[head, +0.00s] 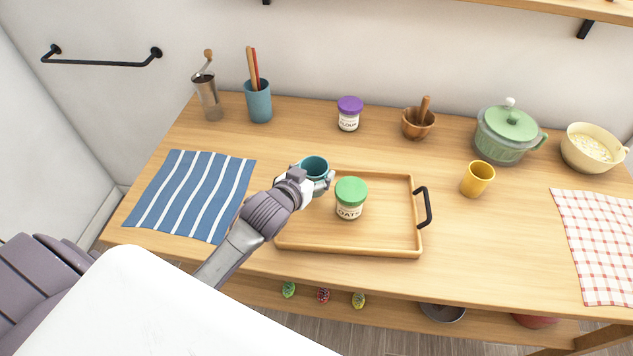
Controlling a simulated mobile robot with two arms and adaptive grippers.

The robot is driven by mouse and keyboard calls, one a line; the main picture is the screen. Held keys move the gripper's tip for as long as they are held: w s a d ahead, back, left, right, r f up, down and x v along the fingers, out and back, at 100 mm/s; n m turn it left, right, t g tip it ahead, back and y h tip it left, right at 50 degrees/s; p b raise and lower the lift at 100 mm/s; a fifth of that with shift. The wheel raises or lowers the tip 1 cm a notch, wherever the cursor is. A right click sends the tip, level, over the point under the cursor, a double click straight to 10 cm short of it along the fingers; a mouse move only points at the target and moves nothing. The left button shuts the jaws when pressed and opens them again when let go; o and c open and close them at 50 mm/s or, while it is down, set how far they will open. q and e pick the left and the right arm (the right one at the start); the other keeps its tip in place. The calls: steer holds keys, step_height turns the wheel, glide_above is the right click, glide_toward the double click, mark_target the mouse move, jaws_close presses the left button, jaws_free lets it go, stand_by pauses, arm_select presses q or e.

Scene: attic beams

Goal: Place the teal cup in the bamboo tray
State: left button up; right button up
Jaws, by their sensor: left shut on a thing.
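The teal cup (315,166) is upright in my left gripper (313,184), which is shut on it. The cup shows at the back left part of the bamboo tray (392,240); I cannot tell whether its base touches the tray, because the gripper hides its lower part. The tray lies on the wooden table, with a black handle (424,207) on its right side. Its left side is partly hidden by my left arm. A jar with a green lid, labelled oats (350,199), stands in the tray just right of the gripper. My right gripper is not in view.
A blue striped cloth (190,194) lies left of the tray. Behind stand a teal utensil holder (258,102), a pepper mill (208,97), a purple-lidded jar (348,114) and a mortar (417,123). A yellow cup (477,179) stands to the right. The tray's right part is clear.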

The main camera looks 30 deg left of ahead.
arm_select(q)
step_height(320, 180, down, 4)
steer(key=shift+r, duration=0.1)
steer(key=o, duration=1)
steer(key=shift+f, duration=0.2)
steer(key=shift+r, duration=0.1)
